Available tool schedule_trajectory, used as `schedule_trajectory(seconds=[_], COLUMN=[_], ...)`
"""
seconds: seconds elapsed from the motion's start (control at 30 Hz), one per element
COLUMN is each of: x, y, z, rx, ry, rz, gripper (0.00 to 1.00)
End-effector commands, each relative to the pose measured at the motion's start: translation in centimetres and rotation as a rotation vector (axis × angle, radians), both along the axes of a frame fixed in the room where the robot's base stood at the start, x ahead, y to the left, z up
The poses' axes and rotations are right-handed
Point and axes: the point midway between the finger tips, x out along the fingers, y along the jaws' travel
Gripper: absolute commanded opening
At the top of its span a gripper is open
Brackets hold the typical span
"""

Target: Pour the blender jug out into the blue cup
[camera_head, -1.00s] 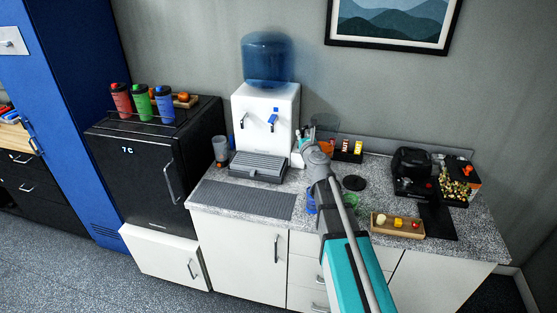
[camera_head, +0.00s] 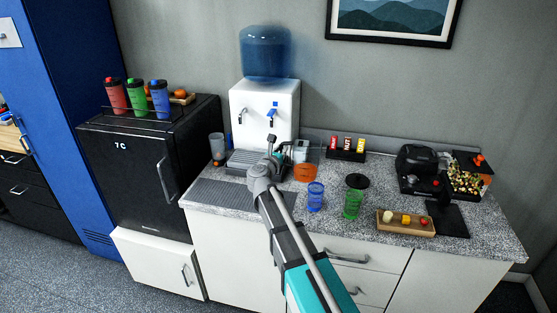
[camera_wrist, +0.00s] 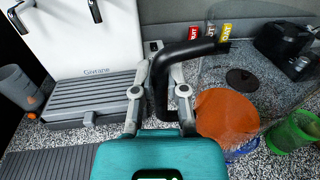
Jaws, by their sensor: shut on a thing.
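The blender jug (camera_wrist: 227,115) is clear, with orange contents in its lower part and a black handle (camera_wrist: 183,52). It looks roughly upright. My gripper (camera_wrist: 169,75) is shut on the handle. In the head view the jug (camera_head: 305,173) is just right of my gripper (camera_head: 274,158), in front of the water dispenser; I cannot tell how far it is above the counter. The blue cup (camera_head: 315,197) stands on the counter in front and slightly right of the jug. In the wrist view the blue cup (camera_wrist: 243,152) is mostly hidden behind the jug.
A green cup (camera_head: 352,204) stands right of the blue cup, with a black disc (camera_wrist: 241,80) behind it. A wooden tray (camera_head: 405,229) lies farther right. The dispenser (camera_head: 262,112) and a grey cup (camera_head: 216,147) are to the left. The ribbed mat (camera_head: 240,197) is bare.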

Motion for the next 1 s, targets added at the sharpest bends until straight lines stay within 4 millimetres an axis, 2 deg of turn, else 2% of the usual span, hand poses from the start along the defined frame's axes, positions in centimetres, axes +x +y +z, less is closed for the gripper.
schedule_trajectory(seconds=[0.2, 1.0], x=[-0.35, -0.36], y=[0.71, 0.9], z=[-0.74, 0.02], rx=[-0.004, 0.041], ry=[0.0, -0.013], rz=[-0.044, -0.043], gripper=[0.0, 0.0])
